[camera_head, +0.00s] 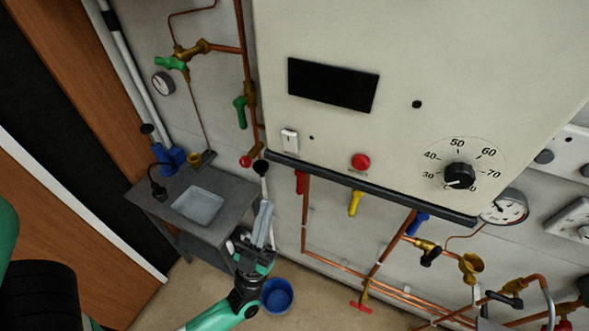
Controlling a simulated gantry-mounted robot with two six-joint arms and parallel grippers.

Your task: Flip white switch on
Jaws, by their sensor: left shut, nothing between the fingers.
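The white switch (290,140) is a small upright rocker near the lower left corner of the pale control panel (390,135). I cannot tell its on or off position. My left gripper (264,207) points up from below, its fingers closed together with nothing between them. In the picture it is below and slightly left of the switch, apart from it. My right gripper is out of view.
The panel has a dark display (333,85), a red button (361,162) and a numbered dial (459,175). A dark ledge (370,187) runs beneath it. Copper pipes with valves, a grey sink table (225,222) and a blue bucket (277,296) are lower.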

